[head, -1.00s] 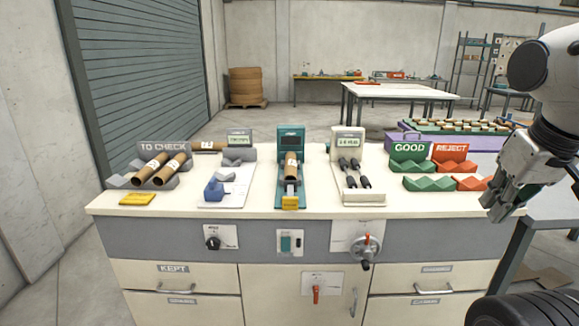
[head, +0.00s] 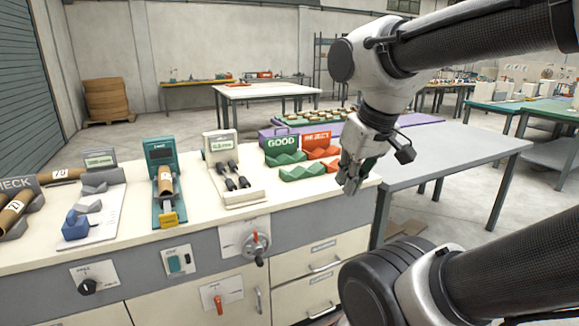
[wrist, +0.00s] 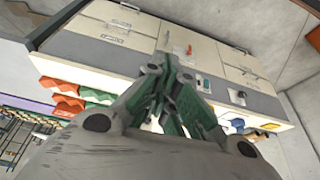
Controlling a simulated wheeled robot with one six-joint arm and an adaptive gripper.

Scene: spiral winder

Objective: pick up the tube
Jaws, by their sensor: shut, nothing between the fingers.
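Brown cardboard tubes with white labels are in the head view. One tube (head: 165,181) sits upright or leaning in the teal device (head: 160,150) with a yellow tag at its front. Another tube (head: 14,211) lies in the grey rack marked CHECK at the left edge, partly cut off. A third tube (head: 62,175) lies behind that rack. My gripper (head: 350,182) hangs at the bench's right end, beside the REJECT rack, well away from the tubes. Its green fingers are shut and empty. The wrist view shows the fingers (wrist: 165,95) close together before the bench front.
Green GOOD (head: 281,143) and red REJECT (head: 316,140) racks stand on the bench's right end. A white device (head: 219,145) with black rollers stands left of them. A grey table (head: 455,155) adjoins at right.

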